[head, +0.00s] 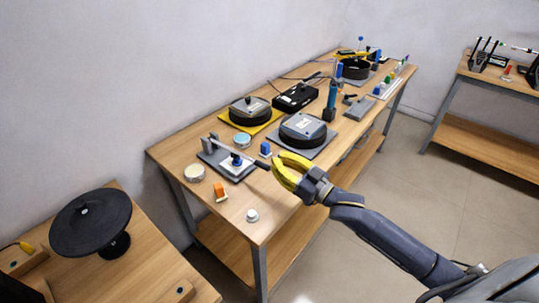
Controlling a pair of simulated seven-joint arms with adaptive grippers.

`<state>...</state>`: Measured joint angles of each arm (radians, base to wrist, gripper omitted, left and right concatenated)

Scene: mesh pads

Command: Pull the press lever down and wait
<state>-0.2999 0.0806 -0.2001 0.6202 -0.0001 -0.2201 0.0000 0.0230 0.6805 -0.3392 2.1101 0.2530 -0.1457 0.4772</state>
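The press (232,163) is a grey base plate with a white pad and a small blue part, near the left end of the wooden workbench. Its lever (236,153) runs from an upright at the back left to a dark handle (262,166) at the right. My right gripper (277,167) has yellow fingers that are spread apart, at the handle's right end. The handle tip is close to or between the fingers; I cannot tell whether they touch. My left gripper is not in view.
An orange block (220,189), a white knob (252,215) and a round tin (194,172) sit near the press. A blue block (265,148) and a round device on a grey mat (304,130) stand behind the gripper. A black disc stand (90,222) is on the left table.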

